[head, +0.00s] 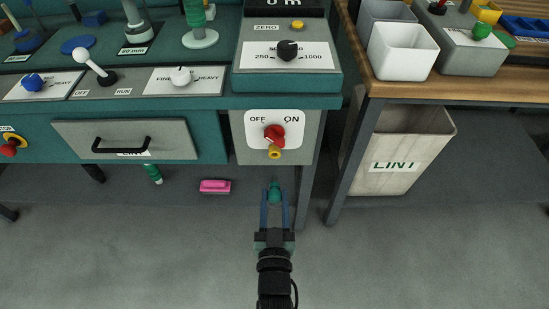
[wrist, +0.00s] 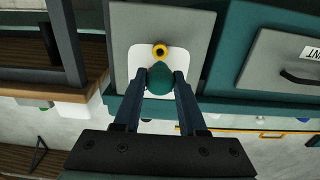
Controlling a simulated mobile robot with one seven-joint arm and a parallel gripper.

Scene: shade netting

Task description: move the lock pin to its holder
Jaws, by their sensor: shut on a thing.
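My gripper (head: 274,196) is shut on a dark teal rounded piece, which I take to be the lock pin (head: 275,190). In the wrist view the lock pin's rounded end (wrist: 160,78) sits between the fingertips (wrist: 162,80); the rest of it is hidden. A yellow round socket with a dark hole, apparently the holder (head: 274,153), is on the white OFF/ON plate below the red switch. The holder also shows in the wrist view (wrist: 160,50), just above the pin in the picture. In the head view the pin appears below the holder, apart from it.
The red switch (head: 273,134) is above the holder. A drawer (head: 178,139) with a black handle is to the left. A pink block (head: 215,186) and a green spool (head: 153,173) lie under the bench. A LINT bin (head: 394,180) stands to the right.

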